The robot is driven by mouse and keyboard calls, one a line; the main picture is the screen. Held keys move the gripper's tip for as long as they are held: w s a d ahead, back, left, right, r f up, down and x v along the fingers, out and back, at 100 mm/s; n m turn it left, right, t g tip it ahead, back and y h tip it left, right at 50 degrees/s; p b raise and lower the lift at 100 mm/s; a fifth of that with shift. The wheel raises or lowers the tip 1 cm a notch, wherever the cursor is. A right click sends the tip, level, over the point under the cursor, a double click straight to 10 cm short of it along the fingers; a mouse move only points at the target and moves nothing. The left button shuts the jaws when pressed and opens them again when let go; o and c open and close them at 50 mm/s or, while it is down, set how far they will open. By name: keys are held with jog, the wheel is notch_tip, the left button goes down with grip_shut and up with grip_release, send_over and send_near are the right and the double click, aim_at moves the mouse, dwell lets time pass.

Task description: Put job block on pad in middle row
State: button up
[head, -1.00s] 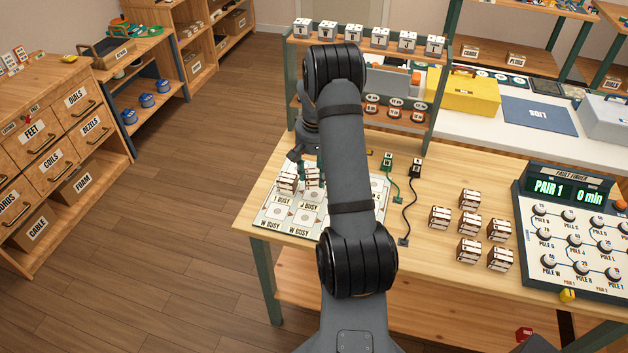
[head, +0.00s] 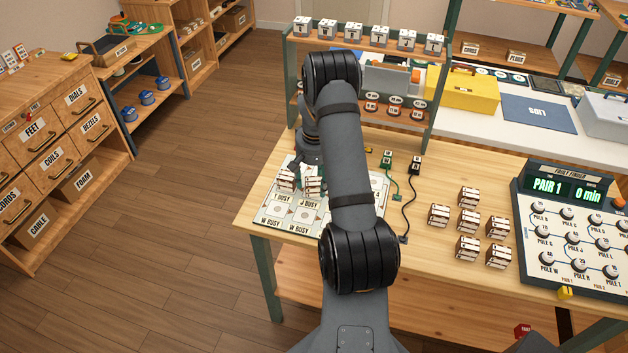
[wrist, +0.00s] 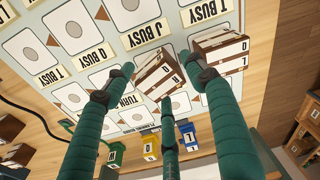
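A brown-and-white labelled block (wrist: 160,76) sits on the card mat (wrist: 40,72) between the three green fingers of my gripper (wrist: 160,78). The fingertips surround it and show small gaps at its sides. In the head view this block (head: 314,186) shows in front of my gripper. A second similar block (wrist: 222,48) stands just right of it in the wrist view, and at the mat's left in the head view (head: 286,179). The mat carries rows of white pads with labels such as J BUSY (wrist: 148,36). My arm covers the mat's right part in the head view.
Several similar blocks (head: 468,221) stand on the table right of my arm. A fault finder console (head: 575,240) reads PAIR 1, 0 min. Small plugs with cords (head: 389,160) lie behind the mat. A shelf rack (head: 440,75) rises at the back.

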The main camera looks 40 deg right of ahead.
aim_at(315, 184)
jog(key=shift+o, duration=0.4)
jog(key=shift+r, duration=0.1)
jog(key=shift+r, duration=0.2)
notch_tip(315, 184, up, 12)
jog(key=s, duration=0.1)
jog(key=shift+a+f+b, duration=0.15)
jog(key=shift+a+b, duration=0.1)
jog(key=shift+b, duration=0.1)
